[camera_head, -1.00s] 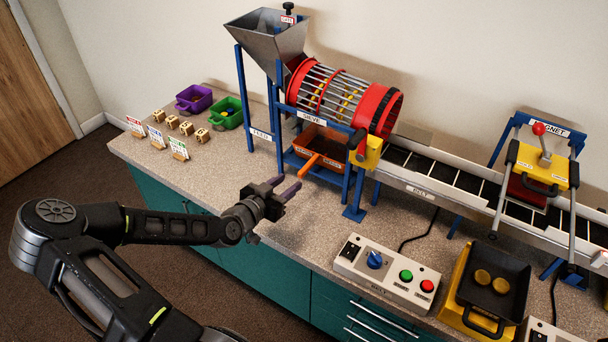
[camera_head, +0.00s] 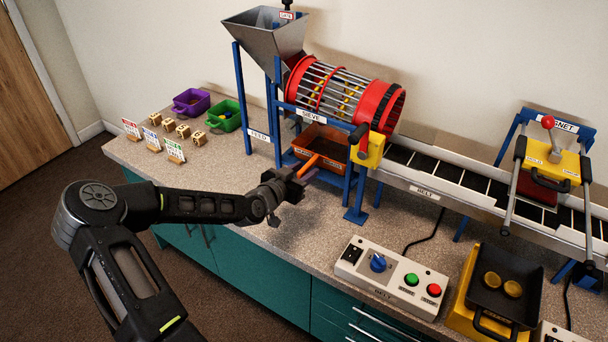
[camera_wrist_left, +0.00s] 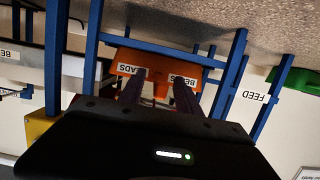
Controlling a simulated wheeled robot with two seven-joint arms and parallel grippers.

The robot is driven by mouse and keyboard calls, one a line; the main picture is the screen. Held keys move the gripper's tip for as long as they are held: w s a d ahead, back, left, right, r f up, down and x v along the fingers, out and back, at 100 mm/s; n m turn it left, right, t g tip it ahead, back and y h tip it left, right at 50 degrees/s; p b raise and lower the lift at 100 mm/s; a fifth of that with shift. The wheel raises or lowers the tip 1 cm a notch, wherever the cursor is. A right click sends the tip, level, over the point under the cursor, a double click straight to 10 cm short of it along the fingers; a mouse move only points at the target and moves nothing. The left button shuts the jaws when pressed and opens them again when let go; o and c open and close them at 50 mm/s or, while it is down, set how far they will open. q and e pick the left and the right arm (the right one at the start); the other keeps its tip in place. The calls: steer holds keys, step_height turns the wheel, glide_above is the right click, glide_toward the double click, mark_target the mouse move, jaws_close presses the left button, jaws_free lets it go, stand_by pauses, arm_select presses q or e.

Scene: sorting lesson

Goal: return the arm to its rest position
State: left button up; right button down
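My left arm reaches in from the left over the counter, and its gripper (camera_head: 303,172) is beside the handle of the orange bin (camera_head: 322,141) under the sieve. In the left wrist view, the two dark purple fingers (camera_wrist_left: 160,92) are apart. The bin's orange handle (camera_wrist_left: 161,88) shows between them, with a gap on each side. I cannot tell whether the fingertips touch the bin. The bin (camera_wrist_left: 188,64) bears "BEADS" labels and sits in the blue frame. My right gripper is in neither view.
The sieve drum (camera_head: 345,92) and hopper (camera_head: 264,38) stand above the bin on blue legs (camera_head: 355,214). A control box (camera_head: 390,279) stands in front. Purple (camera_head: 192,102) and green (camera_head: 223,116) bins and small cards are at the left. Counter between is clear.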

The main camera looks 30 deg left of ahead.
arm_select(q)
steer(key=shift+w, duration=0.1)
steer(key=shift+c, duration=0.6)
jaws_close()
steer(key=shift+r, duration=0.15)
steer(key=shift+r+p, duration=0.4)
steer(key=shift+r, duration=0.05)
stand_by(0.6)
